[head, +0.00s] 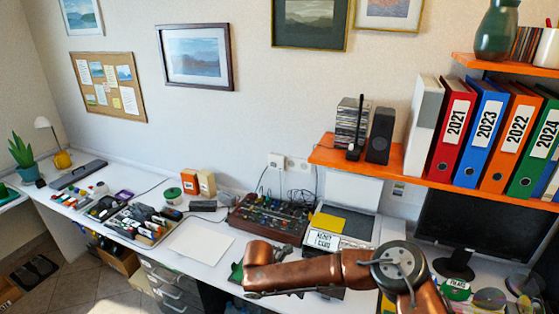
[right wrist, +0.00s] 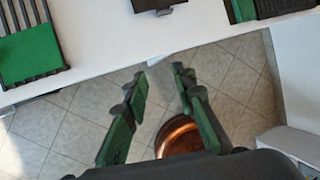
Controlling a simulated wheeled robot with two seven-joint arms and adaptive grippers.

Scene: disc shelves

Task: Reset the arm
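My copper right arm reaches leftward across the lower right of the head view, over the front of the white desk (head: 203,277). Its right gripper (head: 236,272) shows there only as a small dark green part at the arm's left end. In the right wrist view the two green and black fingers of the right gripper (right wrist: 160,80) are apart, with nothing between them. They hang over the tiled floor (right wrist: 75,130), just off the desk edge (right wrist: 160,58). My left gripper is in neither view.
An orange shelf (head: 400,172) with a speaker (head: 379,136) and several binders (head: 487,130) is at the right. A mixer (head: 270,217), a paper sheet (head: 200,242), a tray of dark items (head: 145,224) and a monitor (head: 480,235) stand on the desk. Open floor lies in front.

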